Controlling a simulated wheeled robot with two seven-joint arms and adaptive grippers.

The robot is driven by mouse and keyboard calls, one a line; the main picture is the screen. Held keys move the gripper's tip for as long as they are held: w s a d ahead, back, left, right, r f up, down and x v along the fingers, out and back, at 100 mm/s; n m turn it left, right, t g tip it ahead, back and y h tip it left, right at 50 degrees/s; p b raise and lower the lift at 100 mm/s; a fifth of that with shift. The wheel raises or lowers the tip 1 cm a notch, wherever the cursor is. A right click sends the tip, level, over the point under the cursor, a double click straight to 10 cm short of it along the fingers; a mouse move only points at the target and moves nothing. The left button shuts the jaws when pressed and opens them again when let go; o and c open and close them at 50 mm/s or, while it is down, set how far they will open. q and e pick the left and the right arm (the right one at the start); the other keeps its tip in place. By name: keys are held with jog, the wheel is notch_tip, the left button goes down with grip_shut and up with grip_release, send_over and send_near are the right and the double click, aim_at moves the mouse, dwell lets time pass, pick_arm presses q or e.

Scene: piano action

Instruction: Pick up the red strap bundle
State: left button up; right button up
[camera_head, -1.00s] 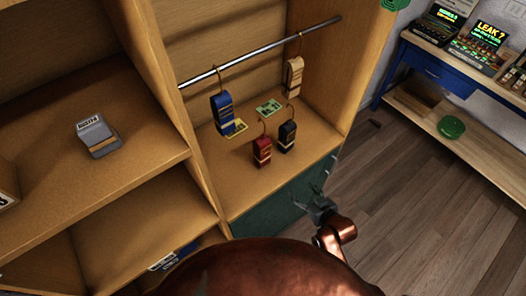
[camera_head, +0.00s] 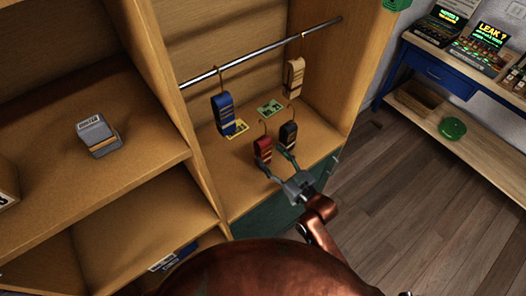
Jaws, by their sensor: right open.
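The red strap bundle (camera_head: 263,149) stands on the cabinet shelf below the rail, with a thin hook rising from its top. My right gripper (camera_head: 275,164) is open at the shelf's front edge. One finger reaches close to the lower front of the red bundle; the other reaches toward the black strap bundle (camera_head: 288,134) beside it. I cannot tell whether either finger touches a bundle. My left gripper is not in view.
A blue bundle (camera_head: 223,112) and a beige bundle (camera_head: 294,76) hang from the metal rail (camera_head: 250,55). Green and yellow cards (camera_head: 270,107) lie behind. A cabinet side wall (camera_head: 350,70) bounds the right. A green drawer front (camera_head: 262,222) is below the shelf.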

aim_at(266, 152)
jog(key=x, duration=0.5)
jog(key=shift+w+a+f, duration=0.2)
jog(key=shift+w+f, duration=0.1)
jog(key=shift+c, duration=0.7)
jog(key=c, duration=1.3)
